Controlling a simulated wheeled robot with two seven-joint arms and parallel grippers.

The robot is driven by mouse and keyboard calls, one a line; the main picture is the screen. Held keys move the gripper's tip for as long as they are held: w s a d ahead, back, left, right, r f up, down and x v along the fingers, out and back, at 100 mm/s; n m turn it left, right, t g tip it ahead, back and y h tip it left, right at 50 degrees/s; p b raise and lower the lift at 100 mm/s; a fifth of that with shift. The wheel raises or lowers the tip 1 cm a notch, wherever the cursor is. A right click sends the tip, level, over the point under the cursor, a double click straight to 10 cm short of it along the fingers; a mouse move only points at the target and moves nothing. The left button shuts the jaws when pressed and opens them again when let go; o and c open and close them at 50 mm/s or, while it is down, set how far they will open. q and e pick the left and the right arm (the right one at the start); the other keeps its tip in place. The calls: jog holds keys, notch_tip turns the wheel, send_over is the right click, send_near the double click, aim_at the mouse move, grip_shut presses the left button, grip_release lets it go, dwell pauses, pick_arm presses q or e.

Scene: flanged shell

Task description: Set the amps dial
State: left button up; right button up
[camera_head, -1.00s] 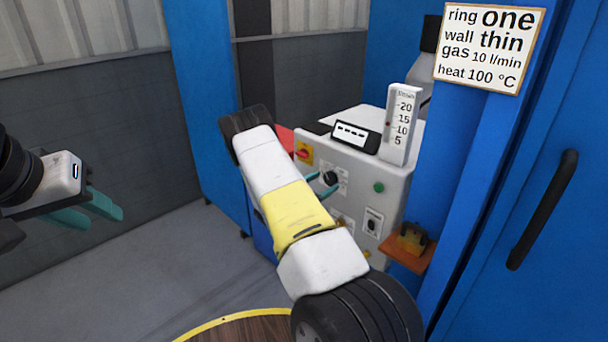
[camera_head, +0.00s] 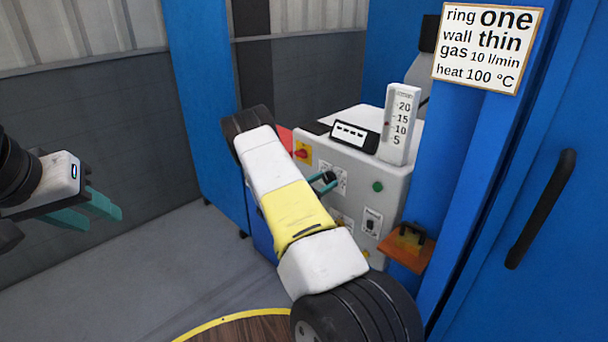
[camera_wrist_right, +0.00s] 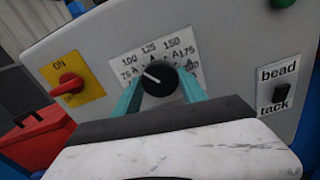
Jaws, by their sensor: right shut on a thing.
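The amps dial (camera_wrist_right: 158,78) is a black knob with a white pointer line on a white scale plate, seen in the right wrist view. The scale has marks from 75 A through 100, 125, 150 and 175. The pointer slants to the upper left, toward the low end of the scale. My right gripper (camera_wrist_right: 160,90) has its teal fingers on both sides of the knob, shut on it. In the head view the knob (camera_head: 329,177) is partly hidden by my right arm. My left gripper (camera_head: 104,208) is open and empty at the left, away from the machine.
A red switch on a yellow plate (camera_wrist_right: 72,83) is left of the dial; a bead/tack switch (camera_wrist_right: 281,92) is right. A display (camera_head: 351,134) and flow gauge (camera_head: 396,127) stand on top. A sign (camera_head: 488,46) hangs upper right. An orange shelf (camera_head: 407,252) juts out lower right.

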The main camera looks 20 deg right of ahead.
jog(key=shift+n, duration=0.3)
jog(key=n, duration=0.5)
jog(key=shift+n, duration=0.6)
jog(key=o, duration=1.4)
jog(key=shift+c, duration=0.2)
jog(key=shift+a, duration=0.1)
jog(key=v, duration=0.7)
jog(key=shift+a, duration=0.3)
